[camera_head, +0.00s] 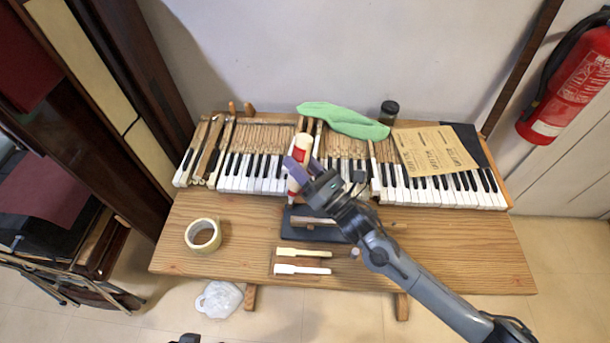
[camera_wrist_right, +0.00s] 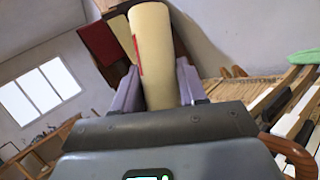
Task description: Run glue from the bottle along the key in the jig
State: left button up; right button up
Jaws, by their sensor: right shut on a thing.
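My right gripper (camera_head: 301,168) is shut on a cream bottle with a red label (camera_head: 304,147). The bottle is slightly tilted, its lower end over the dark jig's back left part. In the right wrist view the bottle (camera_wrist_right: 152,50) stands between the purple fingers. The dark jig (camera_head: 294,229) lies on the bench, with a pale wooden key (camera_head: 309,220) across it. My gripper and forearm hide part of the jig and key. Whether the bottle's tip touches the key cannot be told. My left gripper is not in view.
A wooden bench (camera_head: 440,255) carries a keyboard (camera_head: 245,172) along its back. Two loose keys, yellowish (camera_head: 304,253) and white (camera_head: 302,269), lie in front. Behind are a green cloth (camera_head: 343,120), dark jar (camera_head: 389,111) and paper sheets (camera_head: 433,150).

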dwell(0.5)
notch_tip(320, 180, down, 4)
jog(key=b, duration=0.3)
jog(key=shift+f+b, duration=0.25)
jog(key=shift+b, duration=0.05)
jog(key=shift+f+b, duration=0.9)
jog(key=shift+f, duration=0.3)
jog(key=shift+f, duration=0.15)
jog(key=shift+f+b, duration=0.75)
jog(key=shift+f, duration=0.15)
